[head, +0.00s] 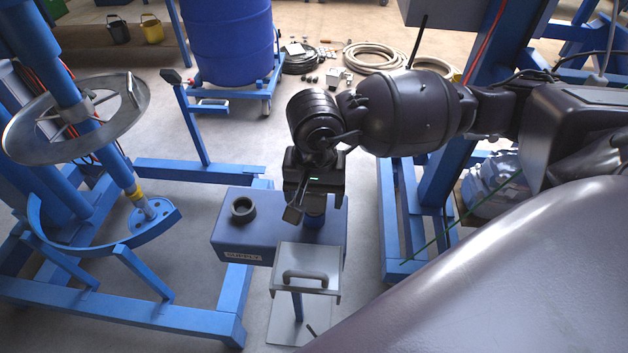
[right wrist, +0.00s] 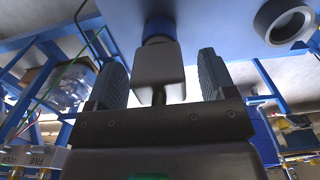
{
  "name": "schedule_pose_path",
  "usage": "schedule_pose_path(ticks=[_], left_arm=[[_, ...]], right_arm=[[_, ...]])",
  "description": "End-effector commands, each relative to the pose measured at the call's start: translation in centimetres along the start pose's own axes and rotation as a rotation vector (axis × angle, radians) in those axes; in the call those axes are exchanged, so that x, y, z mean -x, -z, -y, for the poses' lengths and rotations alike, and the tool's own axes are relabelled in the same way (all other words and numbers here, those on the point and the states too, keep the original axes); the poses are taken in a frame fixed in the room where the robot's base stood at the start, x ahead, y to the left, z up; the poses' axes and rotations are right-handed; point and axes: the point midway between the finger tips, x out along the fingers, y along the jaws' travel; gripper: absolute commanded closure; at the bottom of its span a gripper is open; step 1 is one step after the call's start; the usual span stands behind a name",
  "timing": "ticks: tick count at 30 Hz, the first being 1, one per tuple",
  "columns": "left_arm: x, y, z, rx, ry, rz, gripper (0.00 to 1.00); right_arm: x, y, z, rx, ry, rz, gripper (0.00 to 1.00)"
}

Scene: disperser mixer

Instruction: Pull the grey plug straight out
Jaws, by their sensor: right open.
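The grey plug (right wrist: 158,68) shows in the right wrist view as a pale block below a blue round socket (right wrist: 158,28). A short dark stub shows at its near end. My right gripper (right wrist: 160,60) is open, with one dark finger on each side of the plug and a visible gap on both sides. In the head view my right gripper (head: 304,205) is over the right part of the blue supply box (head: 228,238), by the blue socket (head: 315,217). The plug is not clearly made out there. My left gripper is out of view.
A black ring (head: 243,209) stands on the box left of my gripper and shows in the wrist view (right wrist: 284,22). A metal stand with a handle (head: 305,279) is just in front. Blue frames flank the box; a mixer with a metal disc ring (head: 75,117) is at left.

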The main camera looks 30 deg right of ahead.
Motion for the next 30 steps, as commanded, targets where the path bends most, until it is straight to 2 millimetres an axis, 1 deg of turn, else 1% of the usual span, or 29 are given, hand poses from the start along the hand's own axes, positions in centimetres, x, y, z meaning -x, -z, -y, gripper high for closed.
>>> schedule_pose_path(ticks=[3,11,14,22,23,28,29,30], left_arm=[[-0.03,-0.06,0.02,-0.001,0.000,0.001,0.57],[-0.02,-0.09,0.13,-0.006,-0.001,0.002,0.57],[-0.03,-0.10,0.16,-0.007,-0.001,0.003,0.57],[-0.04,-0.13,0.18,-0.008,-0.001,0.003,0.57],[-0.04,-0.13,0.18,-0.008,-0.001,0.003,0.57],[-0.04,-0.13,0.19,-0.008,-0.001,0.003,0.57],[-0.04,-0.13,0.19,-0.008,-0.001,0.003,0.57],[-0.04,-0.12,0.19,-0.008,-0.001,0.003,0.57]], right_arm=[[-0.43,-0.02,-0.02,0.000,0.000,0.000,0.23],[-0.47,-0.01,-0.02,0.000,0.000,0.000,0.23],[-0.46,-0.01,-0.01,0.000,0.000,0.000,0.37],[-0.45,-0.01,-0.01,0.000,0.000,0.000,0.79],[-0.45,-0.01,-0.01,0.000,0.000,0.000,0.55],[-0.44,0.00,-0.01,0.000,0.000,0.000,0.81],[-0.42,0.00,0.00,0.000,0.001,-0.001,0.84],[-0.41,0.01,0.00,0.000,0.001,-0.001,0.84]])
